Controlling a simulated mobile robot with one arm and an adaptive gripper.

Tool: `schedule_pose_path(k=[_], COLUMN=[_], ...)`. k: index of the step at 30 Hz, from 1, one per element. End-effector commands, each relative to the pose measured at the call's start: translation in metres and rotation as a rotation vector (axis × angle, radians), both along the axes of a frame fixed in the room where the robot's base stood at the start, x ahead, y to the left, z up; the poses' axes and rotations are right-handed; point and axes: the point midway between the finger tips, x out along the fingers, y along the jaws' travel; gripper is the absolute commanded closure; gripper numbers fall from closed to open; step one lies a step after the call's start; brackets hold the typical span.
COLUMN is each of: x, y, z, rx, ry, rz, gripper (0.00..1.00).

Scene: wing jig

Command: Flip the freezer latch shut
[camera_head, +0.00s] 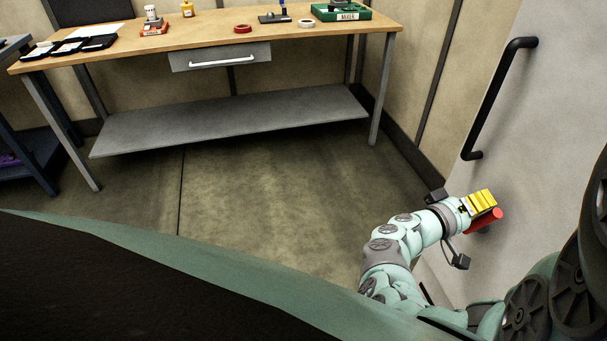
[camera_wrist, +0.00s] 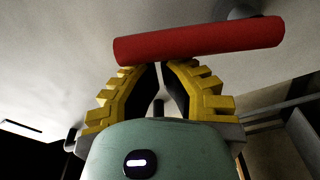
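The freezer latch is a red cylindrical lever (camera_head: 485,222) low on the pale freezer door (camera_head: 510,110). In the wrist view the red lever (camera_wrist: 200,41) lies across the picture just past my fingertips, its right end a little higher and near a grey mount. My gripper (camera_head: 491,199), with yellow ribbed fingers, is beside the lever and overlaps it in the head view. In the wrist view the fingertips (camera_wrist: 161,66) are brought together with only a thin gap and nothing between them. Whether they touch the lever I cannot tell.
A black door handle (camera_head: 487,105) stands out from the door above my gripper. A wooden-topped workbench (camera_head: 200,44) with a drawer (camera_head: 220,57) and a lower shelf (camera_head: 230,118) stands at the back left. The floor (camera_head: 270,200) between is clear.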

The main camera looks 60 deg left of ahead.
Motion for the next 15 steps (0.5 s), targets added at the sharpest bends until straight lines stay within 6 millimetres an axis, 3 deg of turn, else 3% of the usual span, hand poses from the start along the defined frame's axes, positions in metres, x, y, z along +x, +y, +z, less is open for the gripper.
schedule_pose_path(k=[15], x=[-0.0016], y=[-0.0044], z=[0.0006], rx=[0.058], ry=[-0.022], rz=[0.001], gripper=[1.0])
